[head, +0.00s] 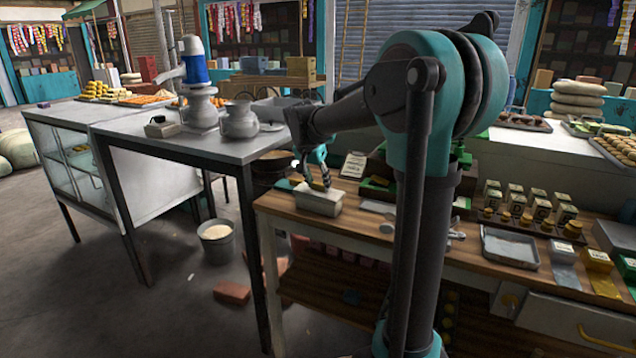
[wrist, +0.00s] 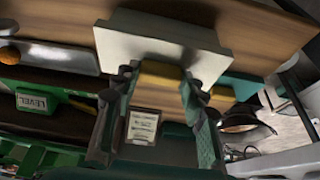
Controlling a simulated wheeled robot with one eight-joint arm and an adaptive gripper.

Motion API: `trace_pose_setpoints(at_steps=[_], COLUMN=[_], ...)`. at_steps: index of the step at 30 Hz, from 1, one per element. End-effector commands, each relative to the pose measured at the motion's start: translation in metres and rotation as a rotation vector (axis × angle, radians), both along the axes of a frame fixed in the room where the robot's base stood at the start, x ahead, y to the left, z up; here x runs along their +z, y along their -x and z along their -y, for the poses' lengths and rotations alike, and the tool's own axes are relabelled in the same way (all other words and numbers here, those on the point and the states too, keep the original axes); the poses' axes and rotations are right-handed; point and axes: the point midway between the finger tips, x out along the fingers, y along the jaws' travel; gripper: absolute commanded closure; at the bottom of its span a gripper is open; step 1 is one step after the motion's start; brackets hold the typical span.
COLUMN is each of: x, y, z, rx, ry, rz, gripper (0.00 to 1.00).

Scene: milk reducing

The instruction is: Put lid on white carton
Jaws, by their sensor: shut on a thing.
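The white carton (head: 317,206) stands on the near left end of the wooden workbench in the head view. In the wrist view its pale body (wrist: 165,24) shows behind a wider white lid (wrist: 165,53). The lid lies over the carton. I cannot tell whether it is fully seated. My gripper (head: 318,184) is directly above the carton, pointing down. In the wrist view its two fingers (wrist: 158,77) are shut on a tan block that appears to be the lid's handle. The handle is mostly hidden between the fingers in the head view.
A grey table (head: 200,147) with metal pots stands to the left.

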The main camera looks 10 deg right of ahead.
Motion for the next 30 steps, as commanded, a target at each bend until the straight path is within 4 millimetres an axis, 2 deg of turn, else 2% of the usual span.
trace_pose_setpoints(at_steps=[30], x=[-0.0082], y=[0.0], z=[0.0001], rx=[0.0], ry=[0.0], rz=[0.0], gripper=[0.69])
